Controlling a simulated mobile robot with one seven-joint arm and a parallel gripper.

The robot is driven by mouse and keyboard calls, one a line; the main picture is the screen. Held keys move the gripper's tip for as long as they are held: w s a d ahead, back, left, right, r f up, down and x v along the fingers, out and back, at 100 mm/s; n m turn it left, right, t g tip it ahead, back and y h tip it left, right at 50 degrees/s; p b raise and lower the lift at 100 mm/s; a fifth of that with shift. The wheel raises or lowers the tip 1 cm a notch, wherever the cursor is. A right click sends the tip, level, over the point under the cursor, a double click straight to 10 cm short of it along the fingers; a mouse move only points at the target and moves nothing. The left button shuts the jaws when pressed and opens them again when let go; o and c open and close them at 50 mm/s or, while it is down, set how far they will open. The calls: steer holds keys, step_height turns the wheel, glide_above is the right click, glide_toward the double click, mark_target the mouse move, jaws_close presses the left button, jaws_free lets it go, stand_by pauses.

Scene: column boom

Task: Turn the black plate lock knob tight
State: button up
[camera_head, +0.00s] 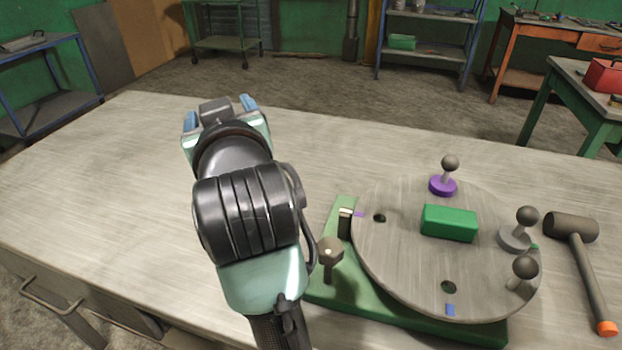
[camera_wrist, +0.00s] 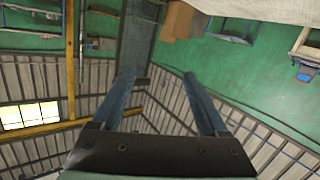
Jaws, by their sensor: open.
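A dark knob (camera_head: 330,250) with a pale dot on top stands on a short stem at the left of the green base (camera_head: 415,322), beside the round grey plate (camera_head: 400,265). It looks like the plate lock knob; how tight it is cannot be told. My gripper (camera_head: 219,112) is up and to the left of it, well apart, over the bare bench. In the wrist view its two blue fingers (camera_wrist: 160,77) are spread with nothing between them, facing the green wall and roof. The knob does not show there.
The plate carries a green block (camera_head: 449,223), a purple-based ball knob (camera_head: 443,186) and grey ball knobs (camera_head: 526,215). A small black upright (camera_head: 345,222) stands at its left edge. A mallet (camera_head: 582,255) lies at right. The bench's left side (camera_head: 100,190) is clear.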

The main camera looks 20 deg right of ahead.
steer(key=w+d+g+p, duration=0.1)
steer(key=d+g+p, duration=0.25)
steer(key=p, duration=0.45)
steer(key=g+p, duration=1.3)
steer(key=p, duration=0.8)
glide_toward(330, 246)
steer(key=shift+h, duration=0.3)
steer(key=f, duration=0.6)
steer(key=f+p, duration=0.1)
steer(key=f, duration=0.2)
steer(key=shift+s+a+f, duration=0.1)
steer(key=shift+s+a, duration=0.05)
steer(key=shift+a, duration=0.1)
steer(key=shift+c, duration=0.4)
jaws_close()
